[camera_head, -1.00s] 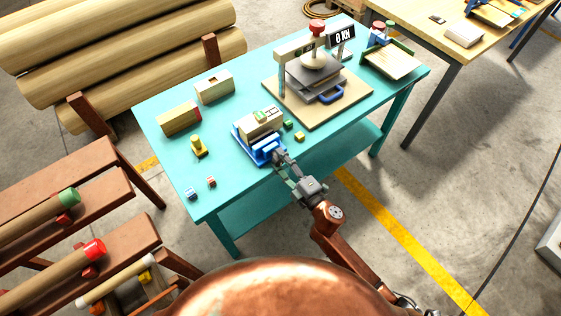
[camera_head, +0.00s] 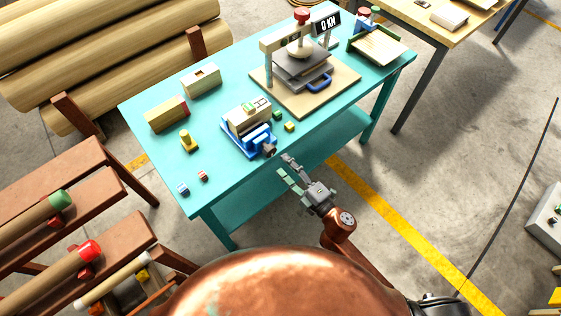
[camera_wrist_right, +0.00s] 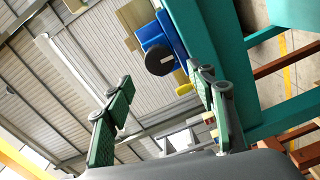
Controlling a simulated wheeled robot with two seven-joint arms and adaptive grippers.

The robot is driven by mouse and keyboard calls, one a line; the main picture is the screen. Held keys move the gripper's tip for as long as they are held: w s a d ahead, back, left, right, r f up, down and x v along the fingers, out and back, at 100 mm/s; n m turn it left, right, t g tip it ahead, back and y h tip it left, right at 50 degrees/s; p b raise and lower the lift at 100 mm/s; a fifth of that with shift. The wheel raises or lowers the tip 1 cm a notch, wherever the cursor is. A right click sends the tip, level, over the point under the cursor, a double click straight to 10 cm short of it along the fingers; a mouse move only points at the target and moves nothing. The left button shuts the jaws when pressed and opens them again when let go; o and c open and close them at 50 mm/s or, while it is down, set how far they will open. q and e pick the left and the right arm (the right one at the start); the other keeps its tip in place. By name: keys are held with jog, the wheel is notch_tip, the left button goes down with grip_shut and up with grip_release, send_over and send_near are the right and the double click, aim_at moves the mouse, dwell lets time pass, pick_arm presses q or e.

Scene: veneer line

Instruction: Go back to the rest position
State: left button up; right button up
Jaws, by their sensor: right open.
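My right gripper (camera_head: 287,168) is open and empty, off the front edge of the teal table (camera_head: 222,180). Its two green-backed fingers stand apart in the right wrist view (camera_wrist_right: 165,92), with nothing between them. A blue vise (camera_head: 251,143) sits near the table's front edge, just up and left of the gripper and apart from it. A pale block with a green piece on top (camera_head: 249,107) sits in the vise. The vise's blue body and dark round end (camera_wrist_right: 160,58) also show in the right wrist view. My left gripper is not in view.
A press (camera_head: 301,62) on a wooden board stands at the table's back right. Wooden blocks (camera_head: 166,114), a yellow piece (camera_head: 187,140) and small cubes lie on the table. Log racks (camera_head: 60,170) stand at left.

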jog(key=shift+s, duration=0.1)
dwell(0.5)
